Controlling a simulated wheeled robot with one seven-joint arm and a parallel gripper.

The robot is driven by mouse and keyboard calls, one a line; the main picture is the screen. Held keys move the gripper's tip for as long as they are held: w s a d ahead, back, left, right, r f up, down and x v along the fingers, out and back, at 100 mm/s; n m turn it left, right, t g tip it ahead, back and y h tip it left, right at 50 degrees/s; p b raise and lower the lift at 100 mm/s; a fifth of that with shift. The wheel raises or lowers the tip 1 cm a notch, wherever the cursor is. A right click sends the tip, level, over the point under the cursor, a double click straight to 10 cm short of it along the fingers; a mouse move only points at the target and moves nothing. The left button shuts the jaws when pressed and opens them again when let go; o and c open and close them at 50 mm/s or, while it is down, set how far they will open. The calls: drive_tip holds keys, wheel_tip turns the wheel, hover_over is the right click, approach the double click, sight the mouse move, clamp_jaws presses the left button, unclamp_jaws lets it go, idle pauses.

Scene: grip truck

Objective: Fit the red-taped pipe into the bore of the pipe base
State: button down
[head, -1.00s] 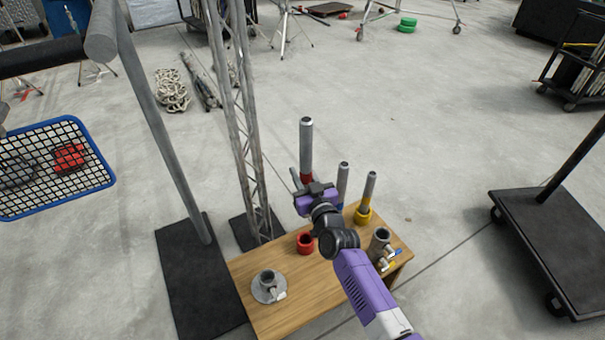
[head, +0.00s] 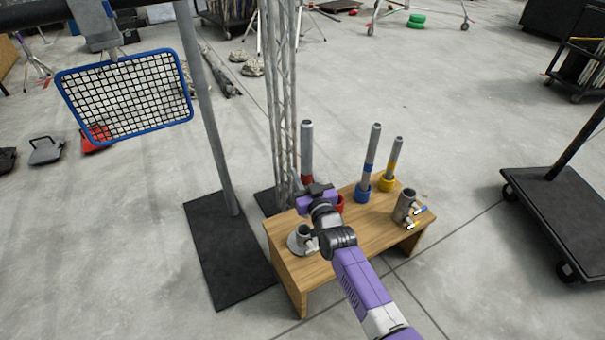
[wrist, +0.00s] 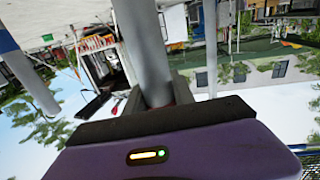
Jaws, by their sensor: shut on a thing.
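The red-taped pipe (head: 307,145) is a grey upright tube with a red band near its lower visible part. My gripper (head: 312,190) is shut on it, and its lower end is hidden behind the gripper. In the wrist view the pipe (wrist: 143,45) rises between the fingers. The pipe base (head: 294,245), a grey round flange with a short collar and a small lever, stands at the left end of the wooden table (head: 345,245). My gripper is above and behind it in the picture, and my wrist partly covers its right side.
A red cup (head: 341,204) shows beside my gripper. A blue cup (head: 362,193) and a yellow cup (head: 387,182) hold upright pipes. A grey container (head: 404,205) with tools stands at the right. A truss (head: 284,100) and a pole (head: 212,120) rise behind and left.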

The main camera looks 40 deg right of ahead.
drive_tip(key=shift+a+f+b, duration=0.25)
drive_tip(key=shift+f+b, duration=0.85)
drive_tip(key=shift+a+f+b, duration=0.25)
drive_tip(key=shift+f+b, duration=0.8)
drive_tip(key=shift+f, duration=0.05)
drive_tip(key=shift+f+b, duration=1.95)
drive_tip(key=shift+f, duration=0.1)
drive_tip(key=shift+f+b, duration=2.25)
drive_tip(key=shift+f, duration=0.4)
drive_tip(key=c, duration=1)
unclamp_jaws()
drive_tip(key=shift+o, duration=0.2)
drive_tip(key=shift+s+f, duration=0.1)
